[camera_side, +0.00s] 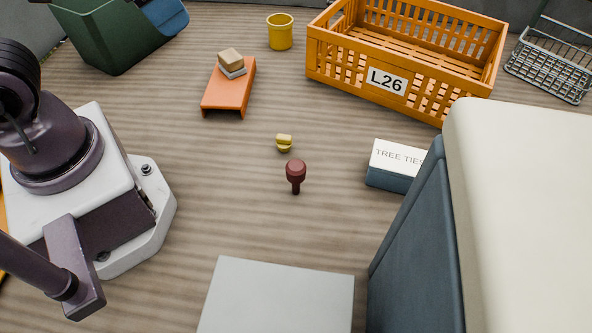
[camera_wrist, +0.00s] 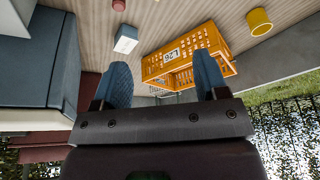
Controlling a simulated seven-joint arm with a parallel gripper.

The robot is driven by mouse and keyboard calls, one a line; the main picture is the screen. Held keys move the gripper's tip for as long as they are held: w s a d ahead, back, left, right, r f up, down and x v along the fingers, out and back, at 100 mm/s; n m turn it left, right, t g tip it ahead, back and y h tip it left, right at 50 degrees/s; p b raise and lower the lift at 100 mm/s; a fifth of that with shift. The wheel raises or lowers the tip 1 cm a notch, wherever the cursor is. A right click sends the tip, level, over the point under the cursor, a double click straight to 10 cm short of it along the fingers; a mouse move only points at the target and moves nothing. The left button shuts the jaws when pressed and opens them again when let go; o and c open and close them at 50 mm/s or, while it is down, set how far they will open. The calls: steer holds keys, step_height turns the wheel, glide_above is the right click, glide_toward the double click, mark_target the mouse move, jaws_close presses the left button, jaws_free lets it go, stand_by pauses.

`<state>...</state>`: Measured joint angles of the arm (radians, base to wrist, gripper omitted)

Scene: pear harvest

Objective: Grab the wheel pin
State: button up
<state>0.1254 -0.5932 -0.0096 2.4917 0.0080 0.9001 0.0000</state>
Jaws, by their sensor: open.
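The wheel pin (camera_side: 295,172) is a dark red peg with a wide round head and a narrow stem. It is on the wooden floor near the middle of the side view. Its reddish head also shows, cut off, at the top edge of the wrist view (camera_wrist: 118,5). My gripper (camera_wrist: 160,76) shows in the wrist view with its two blue ridged fingers spread wide and nothing between them. The pin is beyond the left finger, well apart from it. My fingers cannot be made out in the side view.
A small yellow object (camera_side: 284,143) lies just behind the pin. A TREE TIES box (camera_side: 394,183) is to its right, near a large cream-topped block (camera_side: 525,200). An orange crate (camera_side: 345,73), yellow cup (camera_side: 280,36) and orange stand (camera_side: 228,97) are farther back. A grey panel (camera_side: 278,298) is in front.

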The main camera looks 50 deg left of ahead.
steer(key=w+d+f+m+g+y, duration=0.1)
steer(key=d+f+m+g+y, duration=0.3)
steer(key=f, duration=0.3)
steer(key=m+t+y, duration=0.5)
steer(key=m+t, duration=0.5)
steer(key=m, duration=1.2)
glide_above(298, 163)
steer(key=s, duration=0.2)
steer(key=f, duration=0.8)
steer(key=d+f, duration=0.1)
steer(key=f, duration=0.4)
steer(key=shift+w, duration=0.2)
steer(key=shift+w+f+m+t, duration=0.1)
steer(key=shift+f+m+t, duration=0.2)
steer(key=shift+m, duration=0.1)
steer(key=shift+a+f, duration=0.1)
steer(key=shift+f, duration=1.85)
steer(key=f, duration=0.1)
steer(key=w+a+f, duration=0.1)
steer(key=shift+w+f, duration=0.15)
steer(key=shift+f, duration=0.25)
steer(key=shift+w+a+f, duration=0.2)
steer(key=shift+w+a, duration=0.15)
steer(key=shift+w, duration=0.1)
steer(key=c, duration=1)
